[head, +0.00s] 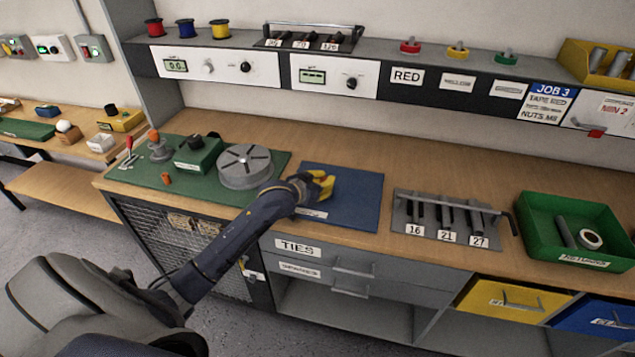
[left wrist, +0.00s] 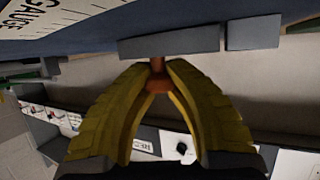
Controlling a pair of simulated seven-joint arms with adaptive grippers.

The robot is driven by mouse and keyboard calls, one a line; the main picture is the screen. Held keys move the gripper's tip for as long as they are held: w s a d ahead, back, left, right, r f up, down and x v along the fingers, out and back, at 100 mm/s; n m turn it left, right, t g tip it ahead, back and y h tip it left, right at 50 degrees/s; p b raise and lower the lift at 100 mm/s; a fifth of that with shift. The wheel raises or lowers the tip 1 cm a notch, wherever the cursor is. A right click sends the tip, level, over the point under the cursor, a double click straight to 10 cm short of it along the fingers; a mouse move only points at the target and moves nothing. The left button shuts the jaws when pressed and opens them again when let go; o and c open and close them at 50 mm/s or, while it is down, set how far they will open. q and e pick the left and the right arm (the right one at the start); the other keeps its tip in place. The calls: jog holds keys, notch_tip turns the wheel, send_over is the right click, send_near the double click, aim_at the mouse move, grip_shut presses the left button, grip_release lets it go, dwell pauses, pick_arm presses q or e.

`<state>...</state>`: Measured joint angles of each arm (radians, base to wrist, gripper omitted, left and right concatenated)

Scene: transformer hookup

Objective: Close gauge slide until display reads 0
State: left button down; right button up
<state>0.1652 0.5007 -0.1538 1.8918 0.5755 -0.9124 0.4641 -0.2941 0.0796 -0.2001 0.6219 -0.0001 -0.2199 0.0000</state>
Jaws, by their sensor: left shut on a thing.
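My left gripper (head: 322,185) has yellow fingers and is over the blue mat (head: 352,205) on the bench. In the left wrist view its fingertips (left wrist: 157,76) are shut on a small orange-brown knob (left wrist: 158,80). The knob's stem meets a grey bar (left wrist: 170,42), which I take as part of the gauge slide. A second grey block (left wrist: 253,33) lies beside the bar with a thin gap between them. A label reading GAUGE (left wrist: 35,12) shows on the blue surface. In the head view my gripper hides the gauge. My right gripper is out of view.
Two wall panels carry displays: one seems to read 0.0 (head: 176,66), the other shows dashes (head: 313,77). A grey round turntable (head: 245,165) stands left of the mat. A tool rack (head: 440,218) and a green bin (head: 570,230) stand to the right.

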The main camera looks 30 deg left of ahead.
pick_arm(q)
jog(key=shift+w+a+r, duration=0.1)
jog(key=shift+a+r, duration=0.3)
jog(key=shift+r, duration=0.15)
jog(key=c, duration=1.5)
grip_release()
jog(key=o, duration=0.4)
jog(key=shift+f, duration=0.25)
jog(key=v, duration=1.2)
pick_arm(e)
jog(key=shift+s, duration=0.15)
pick_arm(q)
jog(key=shift+f, duration=0.15)
